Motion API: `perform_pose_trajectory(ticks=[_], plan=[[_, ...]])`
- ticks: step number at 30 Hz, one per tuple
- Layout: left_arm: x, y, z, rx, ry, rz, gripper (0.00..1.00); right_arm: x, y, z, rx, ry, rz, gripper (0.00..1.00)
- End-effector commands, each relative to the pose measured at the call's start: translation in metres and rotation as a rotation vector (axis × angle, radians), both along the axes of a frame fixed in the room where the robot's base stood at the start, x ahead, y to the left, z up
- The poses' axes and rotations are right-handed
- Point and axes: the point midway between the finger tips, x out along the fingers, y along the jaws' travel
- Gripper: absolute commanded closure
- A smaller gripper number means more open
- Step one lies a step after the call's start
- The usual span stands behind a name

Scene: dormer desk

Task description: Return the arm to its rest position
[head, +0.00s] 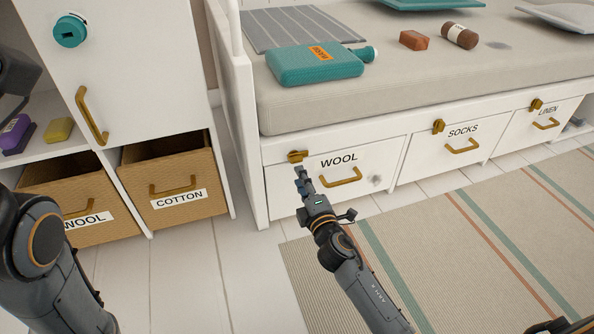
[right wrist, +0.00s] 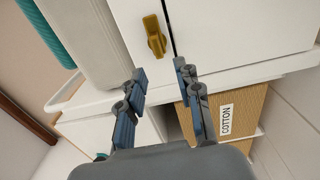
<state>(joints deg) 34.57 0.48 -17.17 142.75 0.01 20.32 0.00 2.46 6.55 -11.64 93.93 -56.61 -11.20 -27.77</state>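My right arm reaches up from the bottom of the head view. Its gripper (head: 299,181) is just in front of the bed drawer labelled WOOL (head: 377,160), below that drawer's brass latch (head: 297,156). In the right wrist view the two fingers of the gripper (right wrist: 160,78) are apart with nothing between them, and the brass latch (right wrist: 155,36) lies beyond the fingertips. The latch looks turned sideways, unlike those on the other drawers. Links of my left arm show at the left edge of the head view; its fingers are not visible.
The SOCKS (head: 477,149) and LINEN (head: 563,112) drawers are shut. Wicker boxes, including COTTON (head: 176,216), sit in the left cabinet (head: 140,50). A teal bottle (head: 312,64), a brown block (head: 413,40) and a brown jar (head: 459,35) lie on the bed. The striped rug (head: 470,250) is clear.

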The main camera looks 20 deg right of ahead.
Motion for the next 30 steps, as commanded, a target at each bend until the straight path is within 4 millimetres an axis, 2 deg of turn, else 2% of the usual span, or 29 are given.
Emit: perform_pose_trajectory(ticks=[3,6,19,22,23,26,29,30], plan=[[0.0,0.0,0.0,0.001,0.0,0.0,0.6,-0.013,-0.001,0.0,0.0,0.001,0.0,0.66],[0.0,0.0,0.0,0.001,0.0,0.0,0.6,-0.017,-0.001,0.0,0.0,0.0,0.0,0.66],[0.0,0.0,0.0,0.002,-0.002,0.0,0.6,-0.018,-0.001,0.0,-0.001,0.0,0.0,0.66],[0.003,0.0,0.001,0.001,0.009,0.0,0.6,-0.02,0.004,0.008,0.02,-0.009,0.016,0.66],[0.005,0.0,0.002,0.001,0.017,0.0,0.6,-0.022,0.008,0.015,0.039,-0.017,0.032,0.66],[0.018,0.001,0.003,-0.001,0.059,-0.002,0.6,-0.034,0.03,0.052,0.154,-0.063,0.121,0.66],[0.035,0.002,0.0,-0.004,0.12,-0.004,0.6,-0.057,0.061,0.109,0.338,-0.136,0.26,0.66],[0.041,0.003,-0.002,-0.006,0.147,-0.006,0.6,-0.07,0.072,0.136,0.419,-0.17,0.323,0.66]])
